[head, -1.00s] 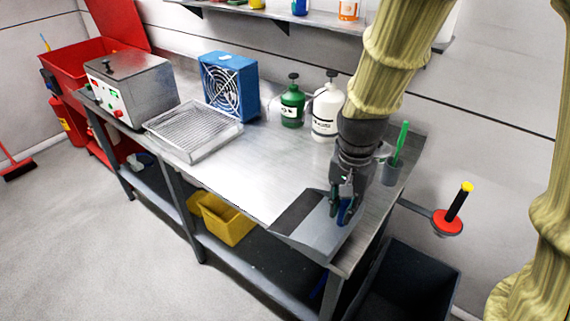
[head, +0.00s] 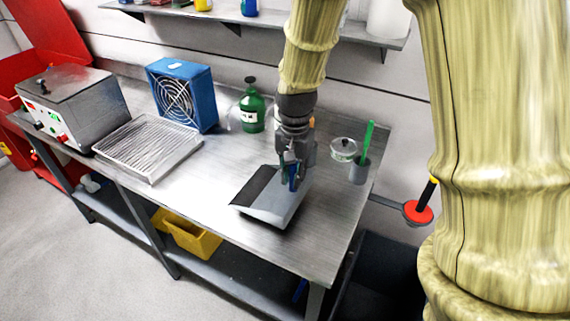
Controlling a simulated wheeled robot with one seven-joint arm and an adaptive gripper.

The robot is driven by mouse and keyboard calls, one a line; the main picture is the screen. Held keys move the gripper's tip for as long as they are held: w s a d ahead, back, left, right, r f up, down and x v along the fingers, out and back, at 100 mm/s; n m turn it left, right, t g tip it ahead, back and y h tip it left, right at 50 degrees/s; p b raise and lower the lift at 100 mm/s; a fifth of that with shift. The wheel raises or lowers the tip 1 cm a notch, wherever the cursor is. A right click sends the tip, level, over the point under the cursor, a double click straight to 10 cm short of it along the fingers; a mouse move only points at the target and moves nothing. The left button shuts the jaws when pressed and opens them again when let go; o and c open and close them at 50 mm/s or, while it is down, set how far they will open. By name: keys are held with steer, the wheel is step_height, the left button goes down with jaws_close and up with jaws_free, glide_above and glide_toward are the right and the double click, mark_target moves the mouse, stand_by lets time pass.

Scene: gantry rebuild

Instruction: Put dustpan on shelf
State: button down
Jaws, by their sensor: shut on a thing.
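The dustpan (head: 278,209) is grey with a dark left part, and it sits at or just above the front right part of the metal bench top. My gripper (head: 291,178) points down and is shut on the dustpan at its back edge. The fingers cover the part they grip. I cannot tell whether the dustpan touches the bench. A wall shelf (head: 275,34) runs along the back wall above the bench. A lower shelf (head: 232,272) lies under the bench.
On the bench (head: 225,180) stand a grey box machine (head: 75,105), a wire-topped tray (head: 148,146), a blue fan (head: 182,93), a green bottle (head: 251,110), a lidded pot (head: 343,149) and a cup with a green stick (head: 360,171). A yellow bin (head: 190,238) sits on the lower shelf.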

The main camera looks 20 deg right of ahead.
steer(key=shift+w+d+f+p, duration=0.2)
steer(key=shift+w+f+p, duration=0.45)
steer(key=shift+w, duration=0.55)
steer(key=shift+w+d+f+p, duration=0.2)
steer(key=shift+w+f+p, duration=0.45)
steer(key=shift+w, duration=0.5)
steer(key=shift+w+d+f+p, duration=0.2)
steer(key=shift+w+f+p, duration=0.25)
steer(key=shift+w+f, duration=0.55)
steer(key=shift+w+r, duration=0.1)
steer(key=shift+w, duration=0.05)
steer(key=c, duration=1.3)
jaws_free()
steer(key=shift+c, duration=0.2)
steer(key=shift+r, duration=0.1)
